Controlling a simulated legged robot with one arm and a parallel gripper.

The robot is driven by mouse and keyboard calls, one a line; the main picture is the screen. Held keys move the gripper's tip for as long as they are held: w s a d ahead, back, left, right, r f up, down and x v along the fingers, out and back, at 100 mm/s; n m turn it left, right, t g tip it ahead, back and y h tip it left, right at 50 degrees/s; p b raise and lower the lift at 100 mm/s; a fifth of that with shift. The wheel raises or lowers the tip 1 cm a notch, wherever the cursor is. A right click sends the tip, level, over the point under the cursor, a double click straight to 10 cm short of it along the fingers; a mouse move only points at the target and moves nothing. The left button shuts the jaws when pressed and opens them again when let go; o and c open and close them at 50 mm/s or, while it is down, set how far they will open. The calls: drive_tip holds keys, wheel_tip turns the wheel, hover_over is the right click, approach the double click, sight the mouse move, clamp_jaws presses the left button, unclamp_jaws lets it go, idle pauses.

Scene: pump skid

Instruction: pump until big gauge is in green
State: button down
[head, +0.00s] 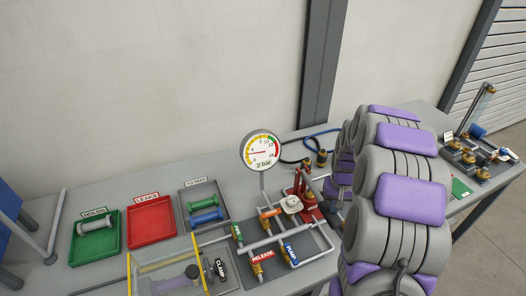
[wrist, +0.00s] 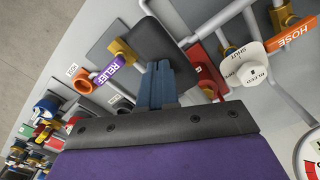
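The big gauge (head: 262,150) stands on a post in the head view. Its red needle points left, on the low side of the dial; a green band is at upper right and red at right. Its edge also shows in the wrist view (wrist: 312,150). A red pump (head: 308,192) stands right of the gauge, partly hidden by my arm. In the wrist view my gripper (wrist: 160,72) has its blue-grey fingers close together over a dark plate (wrist: 125,40), with nothing visible between them. My gripper is hidden in the head view.
A clear guard box (head: 168,270) is at front left. Green (head: 95,247) and red (head: 152,222) trays lie further left. A second fittings board (head: 478,160) is at right.

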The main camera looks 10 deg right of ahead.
drive_tip(key=shift+a+r, duration=0.15)
drive_tip(key=shift+a, duration=0.1)
wheel_tip(320, 180, up, 9)
drive_tip(key=a+p, duration=0.3)
drive_tip(key=shift+d+f, duration=0.1)
drive_tip(key=shift+f, duration=0.1)
idle(0.5)
